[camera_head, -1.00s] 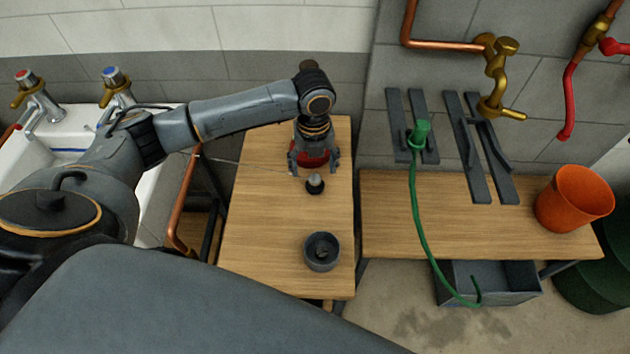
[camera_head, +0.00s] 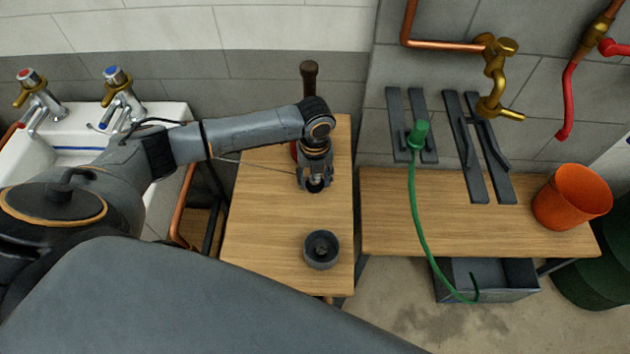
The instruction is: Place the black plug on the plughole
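The small black plug (camera_head: 316,187) stands on the wooden bench in the head view, its lower part showing under my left gripper. My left gripper (camera_head: 315,185) points down over the plug, one finger on each side of it. The fingers look apart, and I see no clear grip on the plug. The round dark grey fitting that looks like the plughole (camera_head: 322,250) sits nearer on the same bench, with a black centre. It is clear of the gripper. My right gripper is not in view.
A plunger with a brown handle (camera_head: 309,75) and red base stands just behind my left gripper, partly hidden. A white sink (camera_head: 165,112) with taps is on the left. A second bench (camera_head: 385,220) holds an orange bucket (camera_head: 572,197); a green hose (camera_head: 415,205) hangs over it.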

